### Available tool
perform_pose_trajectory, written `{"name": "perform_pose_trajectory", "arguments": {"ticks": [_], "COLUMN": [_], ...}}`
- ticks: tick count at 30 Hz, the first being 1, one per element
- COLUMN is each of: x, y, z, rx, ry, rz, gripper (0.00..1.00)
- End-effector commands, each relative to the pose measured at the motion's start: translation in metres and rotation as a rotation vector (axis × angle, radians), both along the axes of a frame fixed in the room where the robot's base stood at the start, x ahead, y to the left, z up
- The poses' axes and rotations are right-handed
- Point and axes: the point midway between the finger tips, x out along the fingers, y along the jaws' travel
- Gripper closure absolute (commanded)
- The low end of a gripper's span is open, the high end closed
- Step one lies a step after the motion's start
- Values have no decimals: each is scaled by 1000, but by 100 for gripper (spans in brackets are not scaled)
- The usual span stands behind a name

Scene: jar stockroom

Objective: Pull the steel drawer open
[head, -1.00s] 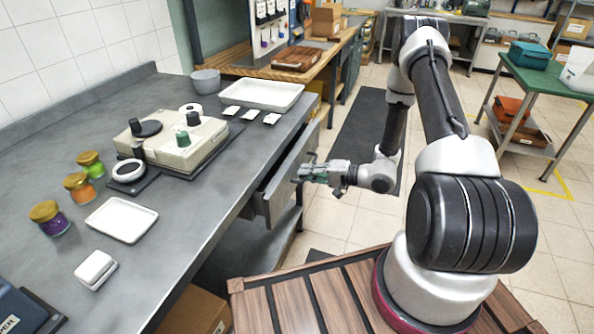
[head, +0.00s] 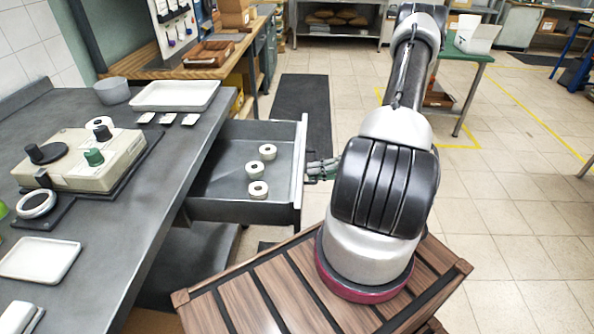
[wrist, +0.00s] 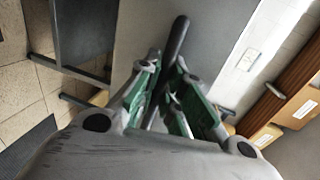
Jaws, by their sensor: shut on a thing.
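The steel drawer (head: 222,207) stands far out from under the grey workbench in the head view. Several white rolls with dark centres lie inside it, such as this white roll (head: 258,189). My gripper (head: 322,169) is at the outer face of the drawer front, partly hidden behind my arm. In the wrist view my gripper (wrist: 172,95) has its green-padded fingers closed around the dark bar handle (wrist: 179,38) on the drawer front (wrist: 215,45). The part of the handle between the fingers is hidden.
The workbench (head: 130,225) holds a beige device (head: 85,165), a white tray (head: 175,95) and a smaller white tray (head: 40,258). Cardboard boxes (wrist: 295,105) show at the right in the wrist view. Tiled floor (head: 500,220) lies clear to the right.

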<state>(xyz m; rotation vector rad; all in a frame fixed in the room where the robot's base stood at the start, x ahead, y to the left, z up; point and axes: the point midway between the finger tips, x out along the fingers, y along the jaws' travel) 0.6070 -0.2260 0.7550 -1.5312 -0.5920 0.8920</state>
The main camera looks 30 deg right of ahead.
Motion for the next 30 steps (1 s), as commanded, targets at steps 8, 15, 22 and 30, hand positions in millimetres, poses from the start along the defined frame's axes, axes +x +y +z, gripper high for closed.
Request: {"name": "perform_pose_trajectory", "arguments": {"ticks": [8,15,22,30], "x": [-14,-16,-16,-16], "y": [-20,-23,-22,-22], "z": [0,0,0,0], "rx": [-1,-1,-1,0], "ry": [0,1,1,0], "rz": [0,0,0,0], "gripper": [100,100,87,68]}}
